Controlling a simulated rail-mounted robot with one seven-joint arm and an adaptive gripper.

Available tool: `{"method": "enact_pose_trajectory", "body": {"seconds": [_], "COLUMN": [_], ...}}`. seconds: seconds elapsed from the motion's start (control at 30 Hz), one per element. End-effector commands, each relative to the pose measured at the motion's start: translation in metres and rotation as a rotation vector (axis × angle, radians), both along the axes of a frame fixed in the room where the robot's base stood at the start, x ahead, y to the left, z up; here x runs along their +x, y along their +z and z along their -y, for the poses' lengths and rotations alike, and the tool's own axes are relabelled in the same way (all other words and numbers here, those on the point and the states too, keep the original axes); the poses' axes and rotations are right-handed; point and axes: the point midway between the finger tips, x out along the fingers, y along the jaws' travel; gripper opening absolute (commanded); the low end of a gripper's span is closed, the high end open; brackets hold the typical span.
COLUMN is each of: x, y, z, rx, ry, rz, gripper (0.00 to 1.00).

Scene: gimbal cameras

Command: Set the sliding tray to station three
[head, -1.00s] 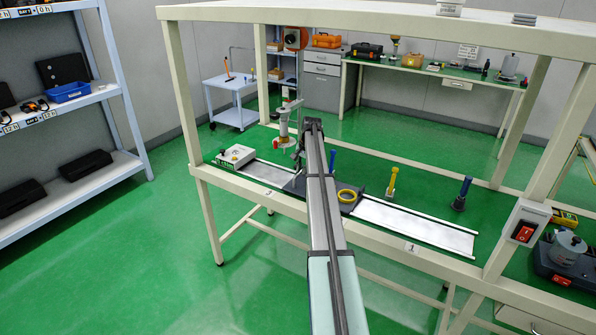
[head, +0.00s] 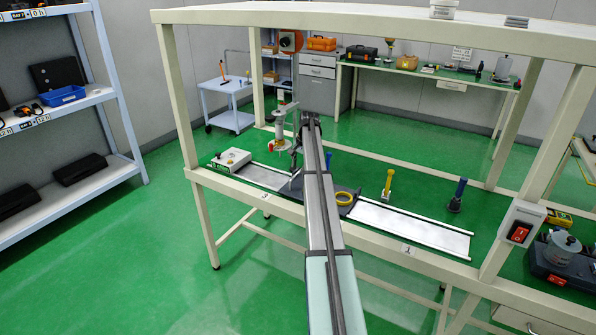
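The sliding tray (head: 347,210) is a dark flat plate on a pale rail along the bench front. It sits between the "3" label (head: 266,197) at the left and the "1" label (head: 408,250) at the right, nearer the 3. A yellow ring (head: 344,198) lies on the tray's right part. My arm crosses over the tray and hides its middle. My gripper (head: 296,158) is small and dark at the arm's far end, by the tray's left part. Its fingers are too small to read, and I cannot tell whether it touches anything.
A red-and-white stand (head: 282,130) is behind my gripper. Yellow (head: 387,183) and blue-topped (head: 457,193) posts stand behind the rail. Bare rail (head: 425,230) shows at right. Frame posts surround the bench.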

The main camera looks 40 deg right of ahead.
Motion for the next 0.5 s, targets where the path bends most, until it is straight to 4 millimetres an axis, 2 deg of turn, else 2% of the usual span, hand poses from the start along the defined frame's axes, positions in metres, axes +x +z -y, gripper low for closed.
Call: {"method": "enact_pose_trajectory", "body": {"seconds": [0.1, 0.3, 0.5], "x": [-0.005, -0.011, -0.015], "y": [0.025, 0.059, 0.078], "z": [0.002, 0.004, 0.005], "rx": [-0.002, -0.001, 0.000], "ry": [0.000, 0.000, 0.000], "rz": [0.002, 0.001, 0.000], "gripper": [0.39, 0.39, 0.39]}}
